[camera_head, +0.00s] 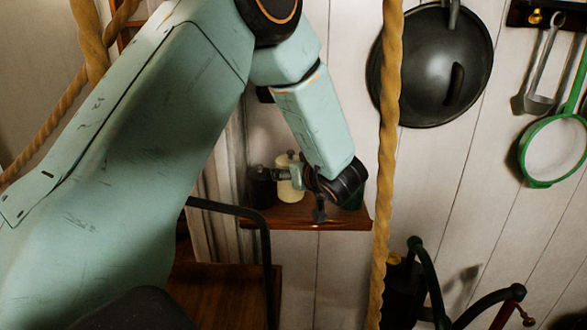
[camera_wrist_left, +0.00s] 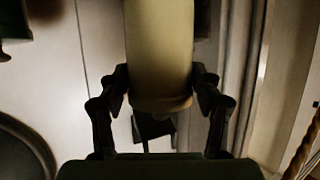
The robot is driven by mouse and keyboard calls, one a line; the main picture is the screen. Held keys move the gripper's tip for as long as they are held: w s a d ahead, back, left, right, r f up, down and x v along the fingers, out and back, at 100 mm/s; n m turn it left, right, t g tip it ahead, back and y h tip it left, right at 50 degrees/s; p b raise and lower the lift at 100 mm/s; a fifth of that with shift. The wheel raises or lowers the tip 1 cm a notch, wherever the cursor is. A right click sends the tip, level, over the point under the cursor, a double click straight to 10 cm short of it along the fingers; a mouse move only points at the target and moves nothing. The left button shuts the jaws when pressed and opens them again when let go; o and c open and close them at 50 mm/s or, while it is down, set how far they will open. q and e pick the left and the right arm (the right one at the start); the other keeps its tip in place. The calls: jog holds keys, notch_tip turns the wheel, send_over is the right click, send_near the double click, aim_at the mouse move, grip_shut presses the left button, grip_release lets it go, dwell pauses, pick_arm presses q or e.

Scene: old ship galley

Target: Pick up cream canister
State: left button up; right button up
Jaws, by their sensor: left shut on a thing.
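The cream canister (camera_head: 288,177) is at the wall shelf, beside a dark canister (camera_head: 262,187) on its left. It looks upright. My left gripper (camera_head: 301,190) reaches it from the right and is shut on it. In the left wrist view the cream canister (camera_wrist_left: 160,45) fills the upper middle between the two fingers of my left gripper (camera_wrist_left: 160,85), one on each side. I cannot tell whether its base touches the shelf. My right gripper is not in view.
The wooden shelf (camera_head: 300,221) is small. A thick rope (camera_head: 388,150) hangs just right of the shelf. A black pan (camera_head: 432,65) and a green-rimmed strainer (camera_head: 555,148) hang on the wall.

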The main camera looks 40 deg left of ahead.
pick_arm(q)
jog(key=s+d+b, duration=0.1)
jog(key=s+d, duration=0.7)
jog(key=s, duration=0.2)
jog(key=shift+d, duration=0.4)
